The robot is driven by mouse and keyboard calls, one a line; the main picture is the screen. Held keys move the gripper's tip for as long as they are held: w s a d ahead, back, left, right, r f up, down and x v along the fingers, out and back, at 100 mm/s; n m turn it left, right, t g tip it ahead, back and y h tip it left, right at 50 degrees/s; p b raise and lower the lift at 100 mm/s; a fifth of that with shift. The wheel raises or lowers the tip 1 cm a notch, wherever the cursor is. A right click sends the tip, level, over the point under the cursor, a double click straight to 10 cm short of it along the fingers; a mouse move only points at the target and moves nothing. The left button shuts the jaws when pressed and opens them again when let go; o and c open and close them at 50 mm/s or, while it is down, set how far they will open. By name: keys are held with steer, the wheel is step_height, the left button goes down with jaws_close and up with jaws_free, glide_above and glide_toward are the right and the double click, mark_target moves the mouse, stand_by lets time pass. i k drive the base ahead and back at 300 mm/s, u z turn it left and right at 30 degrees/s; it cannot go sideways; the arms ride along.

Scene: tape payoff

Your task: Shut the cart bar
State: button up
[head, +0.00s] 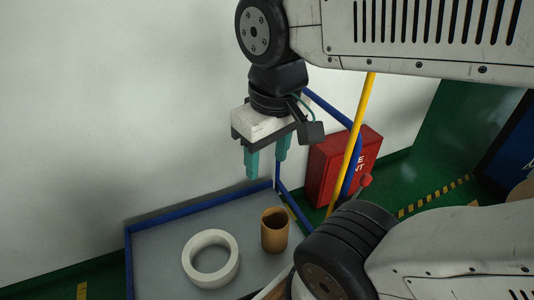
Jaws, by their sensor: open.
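A yellow bar (352,140) stands steeply at the right side of the cart, leaning a little to the right at its top. My arm hides its upper end, and its lower end goes out of sight behind my arm. The cart has a grey deck (165,250) with a blue rim. My gripper (267,164) is open and empty, fingers pointing down, above the back of the cart. It is left of the yellow bar and apart from it.
A white tape ring (190,262) and a brown hollow core (274,234) are on the deck. Blue cart tubing (325,106) rises behind my gripper. A red cabinet (324,168) stands behind, by the pale wall.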

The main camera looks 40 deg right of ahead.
mark_target(366, 89)
steer(key=u, duration=0.1)
steer(key=k, duration=0.4)
steer(key=z, duration=1.3)
